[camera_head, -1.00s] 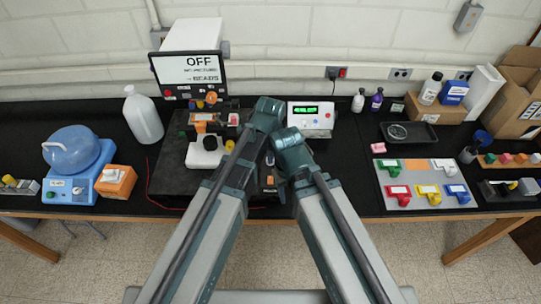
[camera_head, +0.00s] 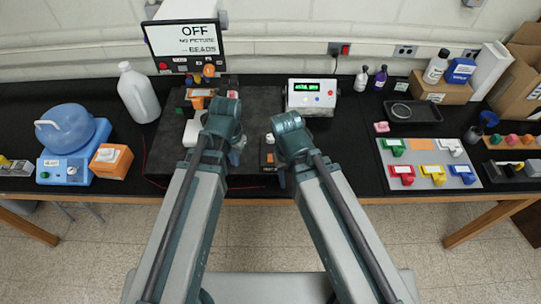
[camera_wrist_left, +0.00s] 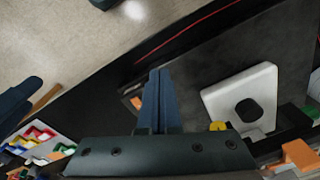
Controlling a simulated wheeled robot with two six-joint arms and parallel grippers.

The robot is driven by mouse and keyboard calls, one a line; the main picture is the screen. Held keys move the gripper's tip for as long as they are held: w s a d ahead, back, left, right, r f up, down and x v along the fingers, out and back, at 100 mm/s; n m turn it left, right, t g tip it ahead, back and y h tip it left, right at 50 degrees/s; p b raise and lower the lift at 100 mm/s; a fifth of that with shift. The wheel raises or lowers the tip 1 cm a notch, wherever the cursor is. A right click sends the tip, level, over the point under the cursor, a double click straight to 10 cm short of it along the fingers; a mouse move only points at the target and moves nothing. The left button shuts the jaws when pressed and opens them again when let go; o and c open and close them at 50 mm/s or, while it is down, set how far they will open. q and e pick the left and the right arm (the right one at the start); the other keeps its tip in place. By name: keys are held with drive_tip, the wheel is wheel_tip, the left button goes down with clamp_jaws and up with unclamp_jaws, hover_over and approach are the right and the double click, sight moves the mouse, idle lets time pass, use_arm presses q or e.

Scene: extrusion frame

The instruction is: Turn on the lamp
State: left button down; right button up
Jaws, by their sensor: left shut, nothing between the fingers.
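No lamp can be told for certain. A white block (camera_wrist_left: 243,103) with a round black spot lies on the dark mat in the left wrist view; in the head view my left arm partly covers it (camera_head: 193,132). An orange and black device (camera_head: 200,97) stands behind it, below a monitor (camera_head: 186,42) reading "OFF", "NO PICTURE" and "BEADS". My left gripper (camera_head: 237,157) is over the mat, to the right of the white block. Its fingers (camera_wrist_left: 160,75) are together and empty. My right gripper (camera_head: 281,178) is mostly hidden behind its wrist, near the mat's right edge.
A white box (camera_head: 312,96) with a green display and buttons stands right of the mat (camera_head: 262,108). A white jug (camera_head: 139,92) and a blue appliance (camera_head: 70,150) are left. A grey board (camera_head: 440,178) with coloured pieces is right.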

use_arm(q)
drive_tip(key=s+d+f+n+b, duration=0.1)
drive_tip(key=s+f+n+b, duration=0.1)
drive_tip(key=s+f+b, duration=0.4)
use_arm(e)
wheel_tip(320, 180, down, 8)
use_arm(q)
wheel_tip(320, 180, up, 11)
drive_tip(key=m+p, duration=1.3)
drive_tip(key=m, duration=0.2)
hover_over(270, 158)
drive_tip(key=shift+s+d+f+t, duration=0.15)
drive_tip(key=shift+s+t, duration=0.2)
drive_tip(key=shift+t, duration=0.05)
use_arm(e)
wheel_tip(270, 158, up, 13)
drive_tip(key=shift+f, duration=0.2)
use_arm(q)
drive_tip(key=shift+f+b, duration=0.1)
drive_tip(key=shift+b, duration=0.2)
use_arm(e)
drive_tip(key=shift+f, duration=0.1)
use_arm(q)
drive_tip(key=f+b, duration=0.4)
drive_tip(key=w+f+b, duration=0.1)
drive_tip(key=f+b, duration=0.8)
drive_tip(key=shift+w+f+b, duration=0.35)
drive_tip(key=shift+b, duration=0.05)
use_arm(e)
wheel_tip(270, 158, down, 14)
